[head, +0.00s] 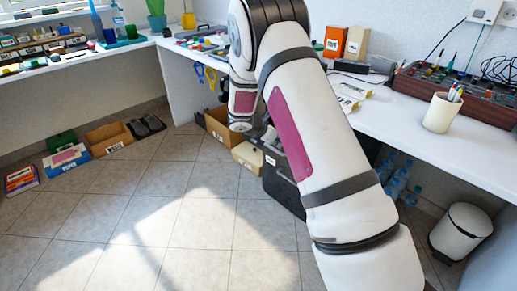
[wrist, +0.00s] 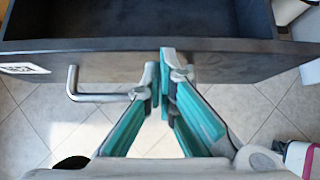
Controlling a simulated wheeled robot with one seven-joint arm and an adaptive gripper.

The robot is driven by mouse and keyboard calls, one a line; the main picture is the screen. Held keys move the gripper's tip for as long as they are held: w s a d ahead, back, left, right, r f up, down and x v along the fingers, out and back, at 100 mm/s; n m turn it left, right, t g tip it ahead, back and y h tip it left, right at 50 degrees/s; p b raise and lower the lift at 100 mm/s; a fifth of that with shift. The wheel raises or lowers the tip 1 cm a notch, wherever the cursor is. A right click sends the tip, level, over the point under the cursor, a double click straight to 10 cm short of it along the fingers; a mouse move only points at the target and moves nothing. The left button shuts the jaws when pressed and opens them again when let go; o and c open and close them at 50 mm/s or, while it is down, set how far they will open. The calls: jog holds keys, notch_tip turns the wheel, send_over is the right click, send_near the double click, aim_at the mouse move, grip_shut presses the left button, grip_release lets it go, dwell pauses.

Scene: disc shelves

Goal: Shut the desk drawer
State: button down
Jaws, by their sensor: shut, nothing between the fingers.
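The desk drawer (wrist: 225,62) is dark grey and stands open in the wrist view. Its empty-looking inside (wrist: 130,18) shows beyond the front panel. A metal bar handle (wrist: 100,97) and a white label (wrist: 24,68) are on the panel's left part.
The white desk (head: 420,135) carries a pen cup (head: 442,112) and a rack of tools (head: 462,88). Water bottles (head: 398,180) and a white bin (head: 461,231) stand right of my arm. Cardboard boxes (head: 247,156) sit left of the drawer unit.

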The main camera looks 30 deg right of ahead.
jog(key=w+d+p, duration=0.1)
jog(key=w+d, duration=0.1)
jog(key=d, duration=0.6)
jog(key=shift+w+d+p, duration=0.25)
jog(key=shift+w+p, duration=0.1)
jog(key=shift+w, duration=0.05)
jog(key=shift+f, duration=0.1)
